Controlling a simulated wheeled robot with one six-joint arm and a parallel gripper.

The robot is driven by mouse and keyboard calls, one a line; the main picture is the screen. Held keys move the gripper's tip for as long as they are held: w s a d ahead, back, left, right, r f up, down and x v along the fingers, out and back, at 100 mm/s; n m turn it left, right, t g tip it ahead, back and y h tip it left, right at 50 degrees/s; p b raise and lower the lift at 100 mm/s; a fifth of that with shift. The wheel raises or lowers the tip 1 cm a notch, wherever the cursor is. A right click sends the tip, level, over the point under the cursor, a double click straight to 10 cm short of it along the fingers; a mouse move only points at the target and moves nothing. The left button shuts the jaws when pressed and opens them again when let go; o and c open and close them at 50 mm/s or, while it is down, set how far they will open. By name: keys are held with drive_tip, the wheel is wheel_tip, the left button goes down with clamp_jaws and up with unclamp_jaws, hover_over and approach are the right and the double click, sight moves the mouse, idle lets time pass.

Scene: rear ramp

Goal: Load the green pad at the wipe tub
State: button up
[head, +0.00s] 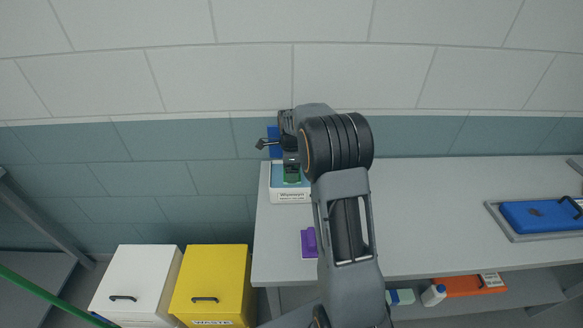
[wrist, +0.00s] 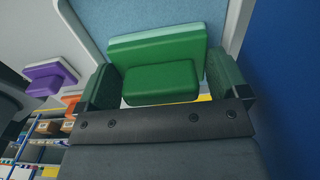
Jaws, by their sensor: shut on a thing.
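The green pad (wrist: 160,82) is between the two fingers of my gripper (wrist: 166,88) in the wrist view, with a paler green layer along its far side. My gripper is shut on its green block. In the head view the green pad (head: 291,174) shows over the wipe tub (head: 291,197), a white box with a label on its front and a blue top. In the wrist view the pad's pale side faces the tub's blue surface (wrist: 165,22). I cannot tell whether they touch. My arm hides part of the bench to the right.
A purple pad (head: 308,242) lies on the grey bench (head: 430,235) in front of the tub. A blue case (head: 540,215) sits in a tray at the right. White (head: 137,280) and yellow (head: 212,285) bins stand at the left. An orange item (head: 468,286) and bottle (head: 433,295) are on the lower shelf.

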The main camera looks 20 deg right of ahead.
drive_tip(key=shift+r+p, duration=2.5)
drive_tip(key=shift+r, duration=1)
